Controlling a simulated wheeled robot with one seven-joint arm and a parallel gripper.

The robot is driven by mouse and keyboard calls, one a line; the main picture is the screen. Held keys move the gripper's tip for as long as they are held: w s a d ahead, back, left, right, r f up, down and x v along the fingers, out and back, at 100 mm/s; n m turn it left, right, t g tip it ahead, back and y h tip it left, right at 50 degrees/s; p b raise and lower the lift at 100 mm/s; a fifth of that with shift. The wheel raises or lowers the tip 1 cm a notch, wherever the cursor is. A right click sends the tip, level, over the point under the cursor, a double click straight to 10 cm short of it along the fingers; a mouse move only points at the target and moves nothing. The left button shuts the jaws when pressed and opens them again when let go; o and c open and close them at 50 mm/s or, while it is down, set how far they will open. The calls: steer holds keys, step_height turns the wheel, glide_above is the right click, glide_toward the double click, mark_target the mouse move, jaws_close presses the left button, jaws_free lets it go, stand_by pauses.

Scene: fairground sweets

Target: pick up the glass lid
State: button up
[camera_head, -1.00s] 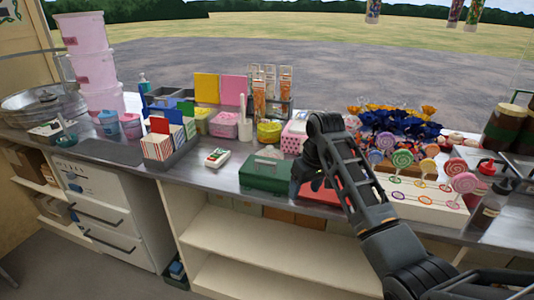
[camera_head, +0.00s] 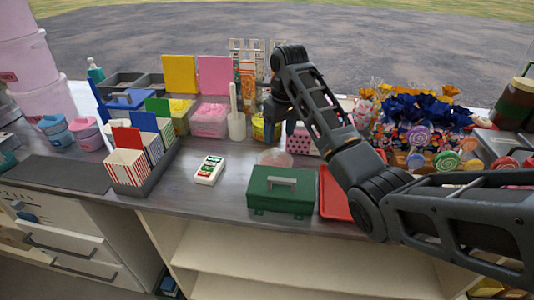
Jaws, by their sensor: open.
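A clear, pale round piece (camera_head: 275,157) lies on the counter just behind the green box. It may be the glass lid, but it is too small and faint to be sure. My gripper (camera_head: 279,132) points down above and behind it, near the yellow tub, and looks empty. The fingers are dark and small in this view, with a gap between them. I cannot tell whether they touch anything.
The green box (camera_head: 281,192) with a grey handle and a red tray (camera_head: 337,196) stand at the counter's front. A pink dotted box (camera_head: 299,140) and a white cup (camera_head: 236,126) are close to my gripper. The counter around the white-and-green packet (camera_head: 209,170) is clear.

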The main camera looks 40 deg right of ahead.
mark_target(276, 150)
steer(key=shift+w+a+f+p, duration=0.15)
steer(key=shift+f+p, duration=0.05)
steer(key=shift+f, duration=1)
steer(key=shift+w+a+f+p, duration=0.1)
steer(key=shift+f+p, duration=0.1)
steer(key=shift+f, duration=0.95)
steer(key=shift+w+a+f+p, duration=0.15)
steer(key=shift+f+p, duration=0.05)
steer(key=shift+f, duration=1)
steer(key=shift+c, duration=0.4)
steer(key=shift+s+f, duration=0.1)
jaws_close()
